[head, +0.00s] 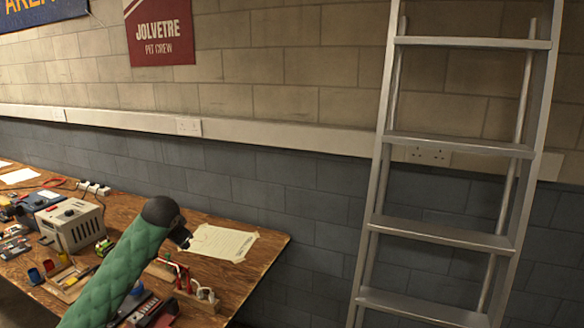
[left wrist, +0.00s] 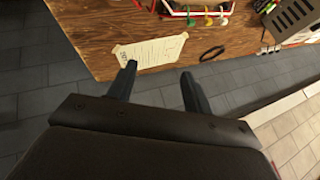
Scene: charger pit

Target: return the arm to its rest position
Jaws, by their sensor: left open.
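My left arm (head: 125,265), in a green quilted cover, comes in from the bottom left of the head view and reaches up over the wooden workbench. Its dark gripper (head: 181,235) is above the bench near the paper sheet. In the left wrist view my left gripper (left wrist: 158,79) shows two dark fingers spread apart with nothing between them. The fingers point towards the bench edge and the sheet. My right arm and gripper are in neither view.
The wooden workbench (head: 262,237) holds a paper sheet (head: 222,243), a grey power unit (head: 72,225) and a rack of plugs (head: 198,296). A black ring-shaped item (left wrist: 213,53) lies near its edge. A metal ladder (head: 445,240) leans at the right against the block wall.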

